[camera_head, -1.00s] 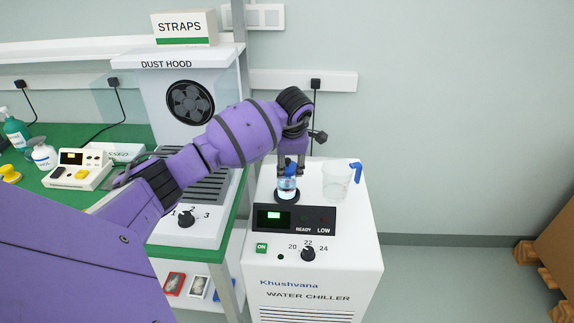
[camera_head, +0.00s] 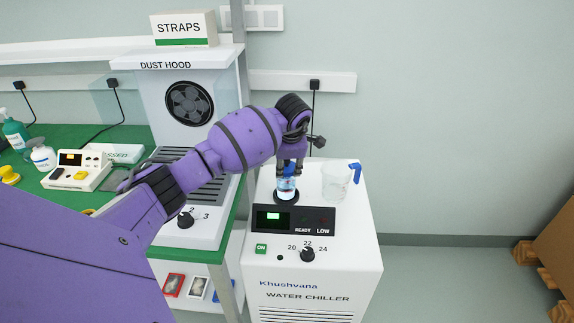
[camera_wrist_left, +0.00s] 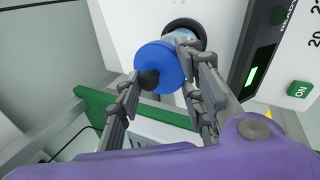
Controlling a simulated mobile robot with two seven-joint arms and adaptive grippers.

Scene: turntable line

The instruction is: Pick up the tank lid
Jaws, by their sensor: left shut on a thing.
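The tank lid (camera_wrist_left: 170,62) is a round blue disc with a black knob (camera_wrist_left: 150,79) on top. In the wrist view it lies over a clear tank (camera_wrist_left: 184,36); I cannot tell whether it is raised at all. In the head view, the lid (camera_head: 289,170) is a small blue patch above the tank (camera_head: 287,184), partly hidden by my fingers. My right gripper is out of view.
The tank stands in a black ring on the white water chiller (camera_head: 312,262). A clear jug (camera_head: 336,182) with a blue handle stands close by on the right. The dust hood (camera_head: 180,95) and green bench (camera_head: 60,195) are to the left.

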